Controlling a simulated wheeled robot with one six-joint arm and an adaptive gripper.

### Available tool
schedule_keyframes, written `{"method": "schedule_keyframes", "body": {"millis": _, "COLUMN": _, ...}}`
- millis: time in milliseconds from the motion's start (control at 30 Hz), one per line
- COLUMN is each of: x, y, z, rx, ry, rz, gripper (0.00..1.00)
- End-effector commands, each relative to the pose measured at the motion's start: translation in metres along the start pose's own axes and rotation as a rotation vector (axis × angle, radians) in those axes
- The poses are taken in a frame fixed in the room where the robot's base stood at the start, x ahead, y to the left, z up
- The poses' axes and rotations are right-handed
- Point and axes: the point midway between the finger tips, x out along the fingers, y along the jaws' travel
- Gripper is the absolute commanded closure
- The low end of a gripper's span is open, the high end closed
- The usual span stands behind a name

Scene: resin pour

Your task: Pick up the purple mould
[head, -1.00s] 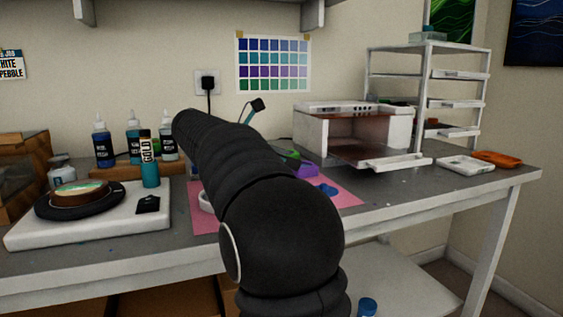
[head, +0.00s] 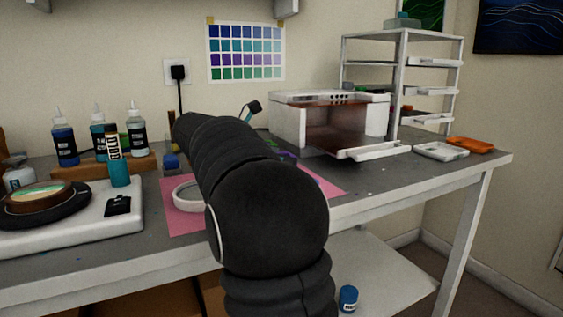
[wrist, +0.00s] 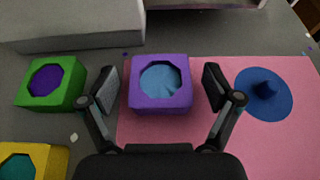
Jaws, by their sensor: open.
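The purple mould (wrist: 160,103) shows in the wrist view, a square block with an eight-sided hollow that looks blue inside. It sits at the far edge of the pink mat (wrist: 225,150). My gripper (wrist: 158,88) is open, with one finger on each side of the mould. A narrow gap shows on both sides, so the fingers do not appear to touch it. In the head view my own arm hides most of the mould; only a small purple patch (head: 287,155) shows beyond the arm.
In the wrist view a green mould (wrist: 52,82) stands left, a yellow mould (wrist: 35,155) lower left, and a blue cone-shaped piece (wrist: 264,93) right on the mat.

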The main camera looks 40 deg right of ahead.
Motion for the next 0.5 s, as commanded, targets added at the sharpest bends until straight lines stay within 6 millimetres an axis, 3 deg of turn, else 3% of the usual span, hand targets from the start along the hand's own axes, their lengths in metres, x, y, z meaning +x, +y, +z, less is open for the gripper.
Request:
{"method": "schedule_keyframes", "body": {"millis": 133, "x": 0.0001, "y": -0.0001, "z": 0.0001, "rx": 0.0, "ry": 0.0, "rz": 0.0, "gripper": 0.1}}
{"method": "schedule_keyframes", "body": {"millis": 167, "x": 0.0001, "y": -0.0001, "z": 0.0001, "rx": 0.0, "ry": 0.0, "rz": 0.0, "gripper": 0.15}}
{"method": "schedule_keyframes", "body": {"millis": 400, "x": 0.0001, "y": -0.0001, "z": 0.0001, "rx": 0.0, "ry": 0.0, "rz": -0.001, "gripper": 0.75}}
{"method": "schedule_keyframes", "body": {"millis": 500, "x": 0.0001, "y": -0.0001, "z": 0.0001, "rx": 0.0, "ry": 0.0, "rz": -0.001, "gripper": 0.75}}
